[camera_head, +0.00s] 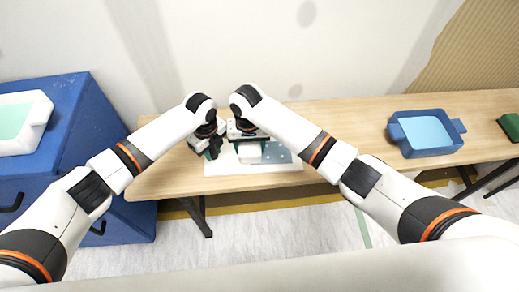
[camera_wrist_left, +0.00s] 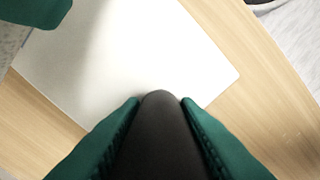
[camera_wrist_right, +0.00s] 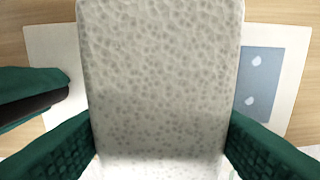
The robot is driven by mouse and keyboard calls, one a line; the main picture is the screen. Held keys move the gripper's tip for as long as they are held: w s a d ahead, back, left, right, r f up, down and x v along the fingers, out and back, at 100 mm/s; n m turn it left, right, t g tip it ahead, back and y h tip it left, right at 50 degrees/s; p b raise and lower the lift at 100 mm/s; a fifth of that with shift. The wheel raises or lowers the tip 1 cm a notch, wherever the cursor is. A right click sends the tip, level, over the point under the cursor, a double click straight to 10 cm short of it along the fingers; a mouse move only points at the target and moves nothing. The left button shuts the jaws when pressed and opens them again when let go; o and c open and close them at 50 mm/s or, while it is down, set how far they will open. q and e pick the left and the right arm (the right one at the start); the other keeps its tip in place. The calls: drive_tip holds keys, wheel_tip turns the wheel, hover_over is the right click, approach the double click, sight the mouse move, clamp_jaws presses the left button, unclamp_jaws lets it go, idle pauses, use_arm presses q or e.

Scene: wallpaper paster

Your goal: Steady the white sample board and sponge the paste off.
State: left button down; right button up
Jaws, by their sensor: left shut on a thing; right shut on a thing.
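The white sample board (camera_head: 220,170) lies flat near the table's front edge; it also shows in the left wrist view (camera_wrist_left: 140,55) and the right wrist view (camera_wrist_right: 48,50). A blue-grey patch (camera_wrist_right: 272,75) on it carries pale blobs of paste (camera_wrist_right: 256,60). My left gripper (camera_head: 213,150) is shut on a dark rounded handle (camera_wrist_left: 160,140) at the board's left part. My right gripper (camera_head: 248,140) is shut on a pale, pitted sponge (camera_wrist_right: 165,70), held over the board's middle. The sponge hides much of the patch; whether it touches the board I cannot tell.
The wooden table (camera_head: 340,118) is clear between the board and a blue tray (camera_head: 428,134) with a light blue inside at the right. A green object (camera_head: 510,126) lies at the far right. A blue cabinet (camera_head: 65,100) with a white tray (camera_head: 40,128) stands at the left.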

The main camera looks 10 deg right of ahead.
use_arm(q)
drive_tip(key=shift+a+f, duration=0.1)
use_arm(e)
wheel_tip(320, 180, up, 5)
drive_tip(key=shift+d+r, duration=0.1)
drive_tip(key=shift+r, duration=0.05)
drive_tip(key=o, duration=0.5)
drive_tip(key=c, duration=0.4)
use_arm(q)
drive_tip(key=c, duration=1)
unclamp_jaws()
wheel_tip(320, 180, up, 12)
drive_tip(key=shift+r, duration=0.1)
